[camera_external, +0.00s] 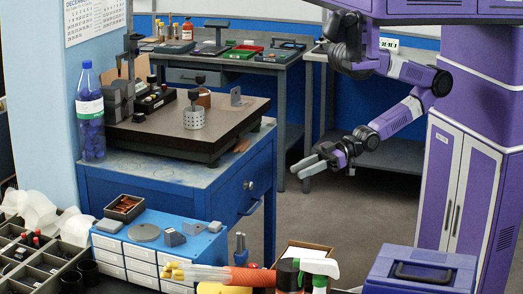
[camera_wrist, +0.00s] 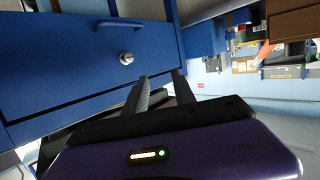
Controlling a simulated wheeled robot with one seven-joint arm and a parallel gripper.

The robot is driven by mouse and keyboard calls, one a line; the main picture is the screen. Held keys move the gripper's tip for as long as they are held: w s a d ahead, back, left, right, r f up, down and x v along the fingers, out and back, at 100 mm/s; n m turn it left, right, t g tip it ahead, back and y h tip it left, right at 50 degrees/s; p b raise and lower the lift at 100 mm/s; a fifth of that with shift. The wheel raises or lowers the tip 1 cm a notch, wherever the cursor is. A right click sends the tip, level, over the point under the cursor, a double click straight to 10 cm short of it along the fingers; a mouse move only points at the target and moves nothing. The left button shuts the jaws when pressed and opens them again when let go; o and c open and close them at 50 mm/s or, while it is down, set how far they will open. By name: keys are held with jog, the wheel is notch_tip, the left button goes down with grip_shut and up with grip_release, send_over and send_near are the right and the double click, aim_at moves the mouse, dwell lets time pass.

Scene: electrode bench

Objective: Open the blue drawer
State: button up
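The blue drawer (camera_external: 258,187) is in the right side of a blue workbench, with a silver lock knob (camera_external: 249,185) and a blue bar handle (camera_external: 250,207). Its front looks flush with the bench. In the wrist view, the drawer front (camera_wrist: 60,60) fills the upper left, with the handle (camera_wrist: 118,24) at the top and the round knob (camera_wrist: 127,58) below it. My gripper (camera_external: 297,171) is in the air to the right of the drawer, apart from it. In the wrist view, its two fingers (camera_wrist: 161,77) stand apart with nothing between them, right of the knob.
The workbench top (camera_external: 150,168) carries a dark plate with instruments and a blue bottle (camera_external: 90,112). A grey table (camera_external: 262,62) with trays stands behind. A blue organizer (camera_external: 150,250), a spray bottle (camera_external: 320,268) and a purple case (camera_external: 420,270) are in front. The floor between is clear.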

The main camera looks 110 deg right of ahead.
jog(key=w+d+f+n+y+b, duration=0.3)
jog(key=w+d+f+n, duration=0.1)
jog(key=f+n, duration=0.45)
jog(key=n+y+b, duration=0.1)
jog(key=n+y, duration=0.2)
jog(key=n, duration=0.8)
send_near(256, 206)
jog(key=w+f, duration=0.1)
jog(key=w, duration=0.1)
jog(key=shift+t, duration=0.3)
jog(key=x, duration=0.8)
jog(key=shift+s+a, duration=0.15)
jog(key=shift+a, duration=0.25)
jog(key=shift+f, duration=0.1)
grip_shut()
